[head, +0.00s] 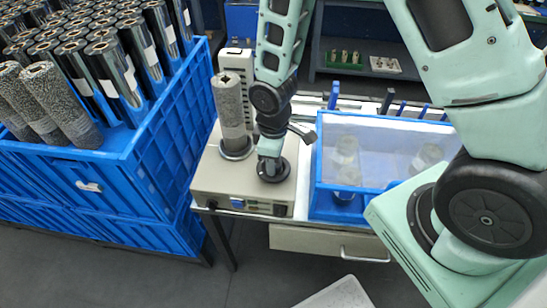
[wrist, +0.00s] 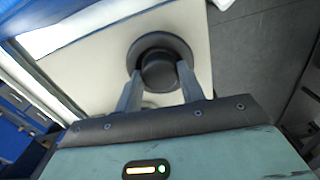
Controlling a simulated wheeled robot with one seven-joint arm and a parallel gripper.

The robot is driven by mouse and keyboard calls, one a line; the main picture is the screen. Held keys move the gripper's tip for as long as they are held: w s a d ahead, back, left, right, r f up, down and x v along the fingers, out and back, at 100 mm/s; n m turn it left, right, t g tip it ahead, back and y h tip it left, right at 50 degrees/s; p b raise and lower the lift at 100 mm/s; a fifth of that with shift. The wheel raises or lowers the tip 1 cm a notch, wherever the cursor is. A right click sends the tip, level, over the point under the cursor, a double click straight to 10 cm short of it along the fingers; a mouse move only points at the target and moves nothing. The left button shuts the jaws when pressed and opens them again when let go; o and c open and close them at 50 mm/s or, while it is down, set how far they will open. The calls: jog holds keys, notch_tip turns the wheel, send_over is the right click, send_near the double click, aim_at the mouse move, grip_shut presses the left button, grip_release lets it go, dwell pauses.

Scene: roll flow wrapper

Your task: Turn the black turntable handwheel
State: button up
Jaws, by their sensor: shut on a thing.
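The black turntable handwheel (head: 273,168) sits on top of the beige machine (head: 222,185), near its right side. My gripper (head: 270,160) points down at it from above, with its fingers at the wheel. In the wrist view the handwheel (wrist: 160,62) shows a round dark rim with a raised knob in the middle. The two fingers of my gripper (wrist: 158,80) stand on either side of that knob and are shut on it. A grey speckled roll (head: 229,100) stands upright on the machine's round plate, left of my gripper.
A blue crate (head: 130,165) packed with black and speckled rolls stands at the left. A blue-framed bin (head: 318,195) with a clear cover is close on the machine's right. A drawer (head: 330,241) is below the bench. Shelves are behind.

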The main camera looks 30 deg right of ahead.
jog(key=o, duration=1)
notch_tip(320, 180, up, 17)
jog(key=shift+r, duration=0.2)
